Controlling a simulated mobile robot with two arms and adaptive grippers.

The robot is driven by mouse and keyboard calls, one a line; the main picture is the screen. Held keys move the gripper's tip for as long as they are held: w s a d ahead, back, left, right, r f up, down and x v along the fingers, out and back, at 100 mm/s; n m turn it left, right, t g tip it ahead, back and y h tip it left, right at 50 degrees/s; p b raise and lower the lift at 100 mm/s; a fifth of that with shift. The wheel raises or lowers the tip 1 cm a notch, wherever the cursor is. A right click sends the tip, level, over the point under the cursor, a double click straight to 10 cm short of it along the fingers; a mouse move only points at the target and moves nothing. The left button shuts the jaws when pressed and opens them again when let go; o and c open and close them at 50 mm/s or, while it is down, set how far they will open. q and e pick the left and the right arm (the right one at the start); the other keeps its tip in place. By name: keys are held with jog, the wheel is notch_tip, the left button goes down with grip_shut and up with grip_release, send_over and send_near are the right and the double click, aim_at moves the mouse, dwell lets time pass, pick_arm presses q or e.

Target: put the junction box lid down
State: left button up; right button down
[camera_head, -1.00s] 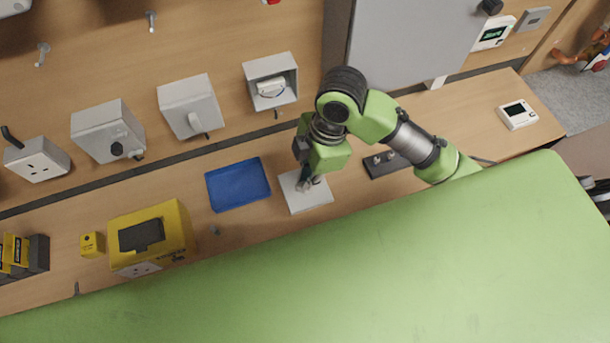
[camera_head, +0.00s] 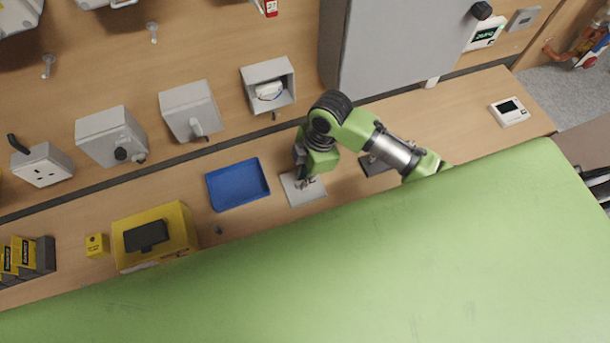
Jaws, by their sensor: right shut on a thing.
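The junction box lid (camera_head: 308,198) is a flat, light grey square plate over the worktop, right of the blue tray. My right gripper (camera_head: 306,183) is above it, pointing down, shut on the lid near its middle. The fingertips are small and partly hidden by my wrist. I cannot tell whether the lid touches the worktop. The open junction box (camera_head: 286,73) on the wall board has a white part inside. My left gripper is not in view.
A blue tray (camera_head: 238,186) lies just left of the lid. A yellow case (camera_head: 183,232) stands further left. A dark grey item (camera_head: 374,166) lies right of the lid, partly behind my arm.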

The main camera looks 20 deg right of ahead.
jog(key=c, duration=2.1)
grip_release()
notch_tip(320, 180, up, 12)
jog(key=d+b, duration=0.2)
jog(key=b, duration=0.1)
jog(key=shift+d, duration=0.2)
